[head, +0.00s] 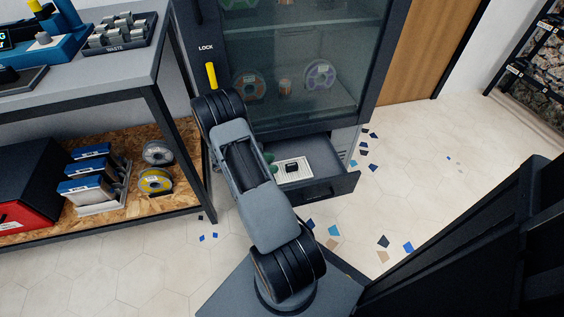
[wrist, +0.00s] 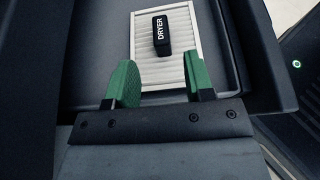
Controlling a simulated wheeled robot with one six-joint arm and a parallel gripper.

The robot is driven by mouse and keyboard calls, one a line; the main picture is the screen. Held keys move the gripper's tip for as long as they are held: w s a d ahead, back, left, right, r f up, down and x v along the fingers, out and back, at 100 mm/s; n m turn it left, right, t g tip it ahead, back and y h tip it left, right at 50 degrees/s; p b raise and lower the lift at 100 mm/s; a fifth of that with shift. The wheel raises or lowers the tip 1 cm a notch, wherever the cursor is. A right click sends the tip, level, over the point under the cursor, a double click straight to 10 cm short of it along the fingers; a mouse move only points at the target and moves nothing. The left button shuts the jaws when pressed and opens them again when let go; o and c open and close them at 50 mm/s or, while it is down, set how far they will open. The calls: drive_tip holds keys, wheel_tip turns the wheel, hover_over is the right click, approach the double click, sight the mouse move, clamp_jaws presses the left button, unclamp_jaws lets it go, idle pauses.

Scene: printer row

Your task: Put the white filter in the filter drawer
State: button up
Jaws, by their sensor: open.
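The white filter (wrist: 166,73) is a flat, pleated rectangle lying in the open filter drawer (wrist: 90,55). A black block marked DRYER (wrist: 162,36) sits on the filter; I cannot tell if it is attached. My gripper (wrist: 160,82) is open, its two green fingers apart over the near part of the filter. Nothing is held between them. In the head view, the filter (head: 281,176) shows inside the pulled-out drawer (head: 338,188) under the cabinet, and my arm hides most of the gripper there.
The dark cabinet (head: 340,118) with a glass front and spools inside stands above the drawer. A yellow LOCK handle (head: 211,76) is on its left. A workbench (head: 105,75) with a waste tray (head: 118,36) stands at left.

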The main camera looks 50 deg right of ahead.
drive_tip(key=w+a+r+m+t+y, duration=0.1)
drive_tip(key=a+r+m+t+y, duration=0.3)
drive_tip(key=a+r, duration=0.8)
drive_tip(key=s+a+r+m+t+y, duration=0.3)
drive_tip(key=a+r, duration=0.2)
drive_tip(key=a, duration=0.3)
drive_tip(key=s+a+r+m+t+y, duration=0.3)
drive_tip(key=a+r, duration=0.3)
drive_tip(key=a, duration=0.2)
drive_tip(key=shift+a+m+t+y, duration=0.4)
drive_tip(key=shift+y, duration=0.1)
